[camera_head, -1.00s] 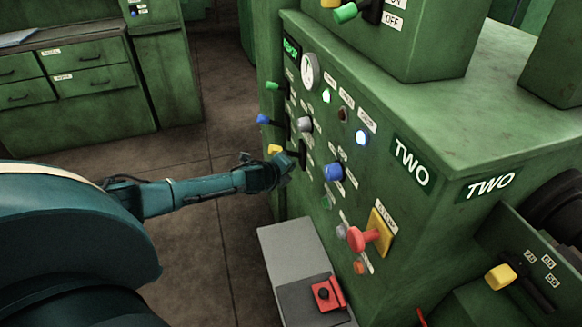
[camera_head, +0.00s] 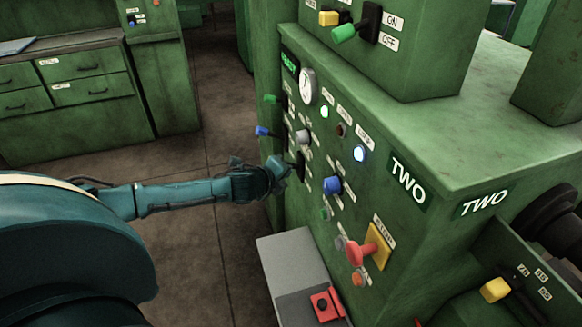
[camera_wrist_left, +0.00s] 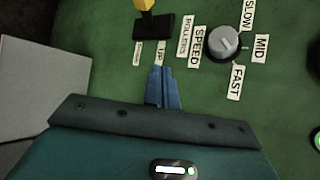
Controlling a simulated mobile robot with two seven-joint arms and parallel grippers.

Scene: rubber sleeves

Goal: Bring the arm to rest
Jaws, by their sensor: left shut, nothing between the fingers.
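My left arm (camera_head: 180,197) reaches in from the left toward the green control panel of machine TWO. My left gripper (camera_head: 281,167) is at the panel's left part, in front of the lower lever. In the left wrist view my left gripper (camera_wrist_left: 161,76) is shut and empty, its fingertips over the UP label. A yellow-handled lever (camera_wrist_left: 146,5) stands just beyond the fingertips, its black base (camera_wrist_left: 153,27) on the panel. A grey speed knob (camera_wrist_left: 226,43) is to the right. I cannot tell whether the fingertips touch the panel. My right gripper is not in view.
The panel carries a blue knob (camera_head: 332,186), a red knob (camera_head: 361,254) on a yellow plate, and blue (camera_head: 262,131) and green (camera_head: 271,99) levers. A grey box (camera_head: 290,262) stands below the panel. Brown floor lies open between the panel and the green drawers (camera_head: 85,80).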

